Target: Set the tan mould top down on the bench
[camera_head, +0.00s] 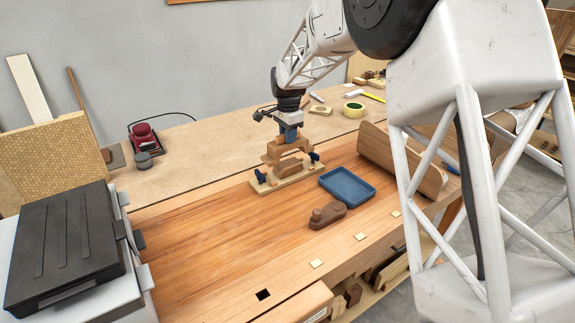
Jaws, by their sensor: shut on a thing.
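My gripper (290,138) points down over the middle of the bench (200,240) and is shut on the tan mould top (273,151). The mould top is a light wooden block with an arched underside. It is held upright, right above the mould base (262,189), a pale board with blue clamps (261,176) at its ends. A curved wooden piece (288,167) shows on the base under the mould top. I cannot tell whether the mould top touches it. The fingertips are small and partly hidden by the block.
A blue tray (347,185) lies right of the base, with a brown wooden block with a knob (327,214) in front of it. A curved wooden panel (400,160) stands farther right. A red sander (145,138) is behind left.

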